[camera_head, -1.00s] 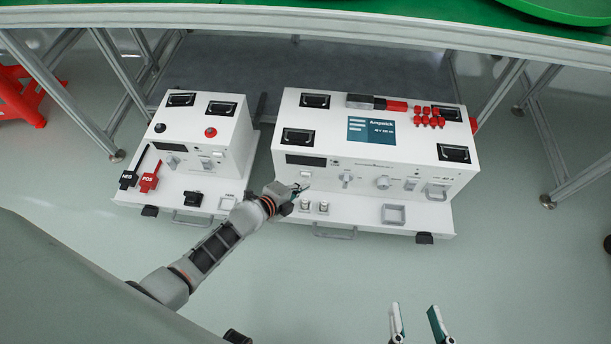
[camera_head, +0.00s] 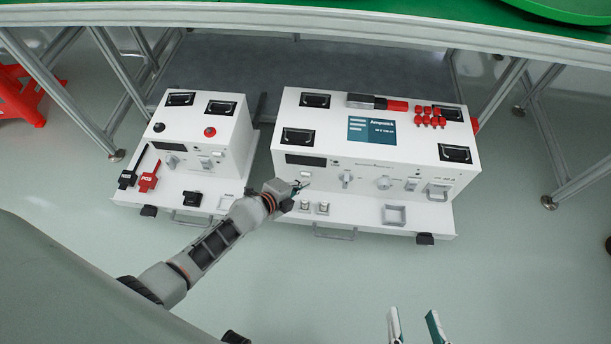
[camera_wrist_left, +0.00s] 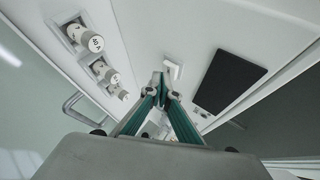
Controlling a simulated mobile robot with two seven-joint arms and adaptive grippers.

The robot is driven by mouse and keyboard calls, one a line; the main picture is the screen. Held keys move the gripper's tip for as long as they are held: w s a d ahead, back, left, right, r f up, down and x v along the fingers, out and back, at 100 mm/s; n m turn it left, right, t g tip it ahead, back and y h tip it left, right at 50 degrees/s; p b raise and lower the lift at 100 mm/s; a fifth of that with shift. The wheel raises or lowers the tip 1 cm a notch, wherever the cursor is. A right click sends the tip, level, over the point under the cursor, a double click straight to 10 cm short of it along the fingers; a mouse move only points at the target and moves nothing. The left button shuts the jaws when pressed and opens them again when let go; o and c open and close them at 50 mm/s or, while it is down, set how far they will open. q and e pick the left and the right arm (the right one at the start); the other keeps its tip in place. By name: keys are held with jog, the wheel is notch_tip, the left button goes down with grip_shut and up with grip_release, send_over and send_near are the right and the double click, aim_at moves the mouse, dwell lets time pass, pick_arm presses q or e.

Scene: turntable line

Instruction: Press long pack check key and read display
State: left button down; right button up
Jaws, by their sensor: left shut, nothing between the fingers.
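The long white pack unit (camera_head: 375,112) stands on the right, with a dark display (camera_head: 305,160) at the left of its front panel. My left gripper (camera_head: 302,186) is at that panel, just below the display, shut and empty. In the left wrist view its fingertips (camera_wrist_left: 162,80) are right at a small white key (camera_wrist_left: 173,70); I cannot tell if they touch it. The display shows as a blank black rectangle (camera_wrist_left: 230,82) beside the key, with no readable figures. My right gripper (camera_head: 415,326) is open at the bottom edge, away from the units.
A smaller white unit (camera_head: 190,147) with black and red clips stands to the left. Knobs (camera_wrist_left: 92,40) sit on the ledge near my left gripper. A blue screen (camera_head: 371,131) is on the long unit's top. A green-topped bench (camera_head: 330,22) is behind. Floor in front is clear.

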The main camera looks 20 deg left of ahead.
pick_arm(q)
jog(key=shift+w+a, duration=0.15)
jog(key=shift+w, duration=0.2)
pick_arm(e)
jog(key=shift+s+f, duration=0.1)
jog(key=shift+f, duration=0.15)
dwell(0.3)
pick_arm(q)
jog(key=shift+s, duration=0.15)
pick_arm(e)
jog(key=shift+r, duration=0.1)
pick_arm(q)
jog(key=shift+s+d, duration=0.25)
jog(key=shift+s, duration=0.45)
pick_arm(e)
jog(key=shift+r, duration=0.2)
